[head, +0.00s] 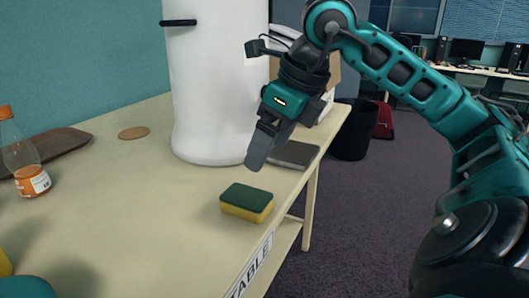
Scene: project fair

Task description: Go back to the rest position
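My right arm comes in from the right, and my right gripper (262,150) hangs in the air over the table, pointing down and a little left. It is above and behind the sponge in the picture, in front of the white cylinder. Its fingers are seen nearly edge-on, so I cannot tell whether they are open or shut. I see nothing held in it. My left gripper is not in view.
The table (110,235) holds a green-yellow sponge (246,202), white cylinder (215,90), bottle (30,175), brown tray (55,145), cork disc (134,133) and dark flat object (295,155). A black bin (350,130) stands behind on the carpet. The middle left of the table is clear.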

